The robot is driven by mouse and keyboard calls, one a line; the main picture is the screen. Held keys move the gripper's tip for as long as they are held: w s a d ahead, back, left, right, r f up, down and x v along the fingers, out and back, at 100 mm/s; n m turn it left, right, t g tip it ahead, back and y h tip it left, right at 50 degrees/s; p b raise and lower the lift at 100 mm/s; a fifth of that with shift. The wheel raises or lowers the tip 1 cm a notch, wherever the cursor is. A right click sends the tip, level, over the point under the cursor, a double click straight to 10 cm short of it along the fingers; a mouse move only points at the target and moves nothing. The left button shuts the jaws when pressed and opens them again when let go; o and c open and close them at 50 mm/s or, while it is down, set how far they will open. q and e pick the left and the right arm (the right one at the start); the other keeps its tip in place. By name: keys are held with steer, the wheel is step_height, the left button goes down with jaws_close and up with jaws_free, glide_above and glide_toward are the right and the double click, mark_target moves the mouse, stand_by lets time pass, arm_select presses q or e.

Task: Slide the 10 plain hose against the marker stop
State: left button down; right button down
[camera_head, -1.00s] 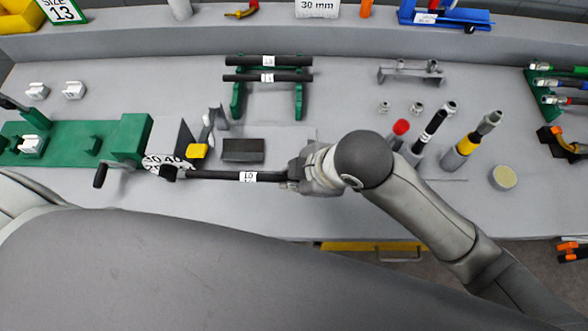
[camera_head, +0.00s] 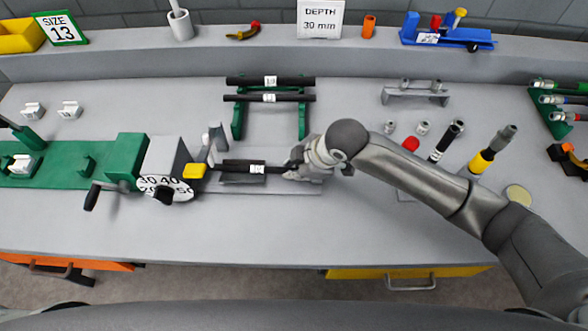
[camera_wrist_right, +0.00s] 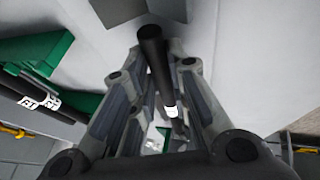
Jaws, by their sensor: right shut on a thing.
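My right gripper (camera_head: 292,168) is shut on a black hose with a white label (camera_head: 236,165); the label read 10 earlier. The hose points left, nearly level, over or against a dark block (camera_head: 243,179); whether it touches is unclear. Its left end is near a yellow piece (camera_head: 194,171) and a grey upright (camera_head: 215,136), which may be the marker stop; I cannot tell if they touch. In the right wrist view, the hose (camera_wrist_right: 152,55) runs out between the fingers of the gripper (camera_wrist_right: 157,85). My left gripper is not in view.
Two more labelled hoses (camera_head: 270,82) lie on a green rack (camera_head: 238,122) behind. A green fixture (camera_head: 126,160) with a crank and a numbered dial (camera_head: 165,186) stands left. Upright markers (camera_head: 481,161) stand right. The front bench strip is clear.

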steer(key=shift+f+b, duration=0.3)
steer(key=shift+b, duration=0.05)
stand_by(0.3)
steer(key=shift+a+p, duration=0.1)
steer(key=shift+p, duration=0.5)
stand_by(0.3)
steer(key=c, duration=1.3)
jaws_free()
steer(key=v, duration=1.2)
